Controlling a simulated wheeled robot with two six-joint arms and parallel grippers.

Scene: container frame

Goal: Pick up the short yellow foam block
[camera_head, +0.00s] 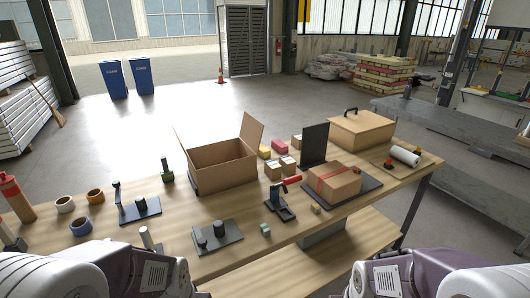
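A small yellow block (264,152) lies on the table just right of the open cardboard box, beside a pinkish-red block (279,146). It looks like the short yellow foam block, though it is small in the picture. Parts of my two arms show at the bottom left and bottom right corners. Neither gripper is in view.
The open cardboard box (222,166) stands left of the yellow block. Small cartons (273,169) sit in front of it, and a dark upright panel (314,146) stands to its right. A taped box (335,184) lies nearer right. Tape rolls (80,226) and dark fixtures (218,237) occupy the left.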

